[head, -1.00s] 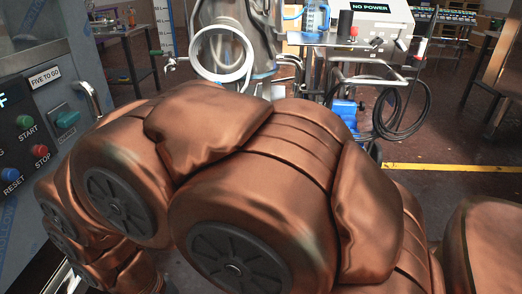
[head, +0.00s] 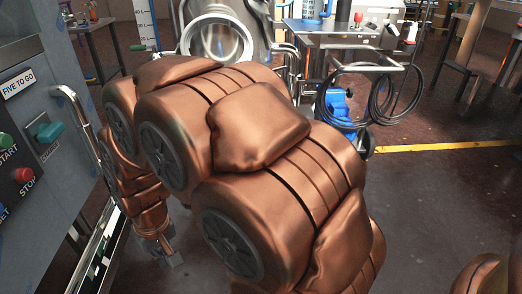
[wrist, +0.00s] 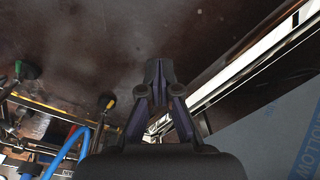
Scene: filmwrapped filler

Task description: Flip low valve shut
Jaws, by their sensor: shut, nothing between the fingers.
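My gripper (wrist: 158,75) is shut and empty in the wrist view, its fingertips together over the dark floor. In the head view my gripper (head: 172,256) hangs low beside the grey machine, small and partly dark. A small green handle (head: 137,47) shows in the head view at the back left.
The grey machine (head: 45,185) with buttons and metal rails stands close at the left. Blue hoses (wrist: 68,150) show low left in the wrist view. A steel vessel (head: 217,38) and a cart (head: 345,42) stand behind. The floor (head: 430,220) at right is clear.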

